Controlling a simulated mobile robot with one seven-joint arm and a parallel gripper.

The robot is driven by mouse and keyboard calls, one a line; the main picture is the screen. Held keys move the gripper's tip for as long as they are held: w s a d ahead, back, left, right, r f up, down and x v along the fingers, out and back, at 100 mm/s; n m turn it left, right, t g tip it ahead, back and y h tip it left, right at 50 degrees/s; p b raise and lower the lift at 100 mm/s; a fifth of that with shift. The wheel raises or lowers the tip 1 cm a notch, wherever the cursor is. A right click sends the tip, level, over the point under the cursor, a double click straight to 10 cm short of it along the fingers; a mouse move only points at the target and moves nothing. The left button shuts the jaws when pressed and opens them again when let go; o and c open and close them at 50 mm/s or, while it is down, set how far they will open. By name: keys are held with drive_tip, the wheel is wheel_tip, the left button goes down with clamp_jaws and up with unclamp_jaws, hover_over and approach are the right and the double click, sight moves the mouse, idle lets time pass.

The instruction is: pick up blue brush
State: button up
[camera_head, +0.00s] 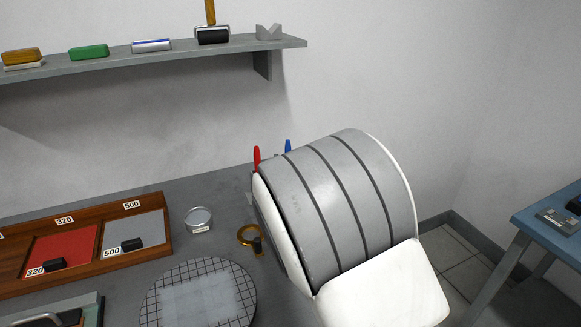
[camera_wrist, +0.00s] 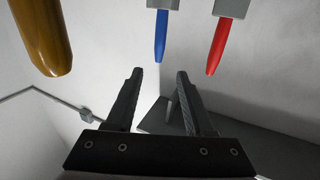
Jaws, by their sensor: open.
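The blue brush (camera_head: 288,146) shows only as a short blue handle behind my arm in the head view; the rest is hidden. In the wrist view the blue brush (camera_wrist: 160,36) hangs from the top edge, its narrow end pointing down the picture and its other end in a grey holder (camera_wrist: 165,3). My gripper (camera_wrist: 160,73) is open and empty. Its fingertips lie just below the blue end in the wrist picture, one to each side of its line, with no contact visible. In the head view my arm hides the gripper.
A red handle (camera_head: 257,154) stands just left of the blue one; it also shows in the wrist view (camera_wrist: 216,46). A brown rounded object (camera_wrist: 42,38) is at the wrist view's left. A shelf (camera_head: 150,56) is above; a tin (camera_head: 198,220) and brass ring (camera_head: 249,236) lie nearby.

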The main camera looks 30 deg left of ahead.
sight(288, 147)
drive_tip(key=x, duration=0.7)
drive_tip(key=shift+w+f, duration=0.1)
drive_tip(key=shift+w, duration=0.2)
drive_tip(key=shift+f+x, duration=0.2)
drive_tip(key=shift+x, duration=0.75)
drive_tip(key=shift+f+x, duration=0.25)
drive_tip(key=shift+x, duration=1.5)
clamp_jaws()
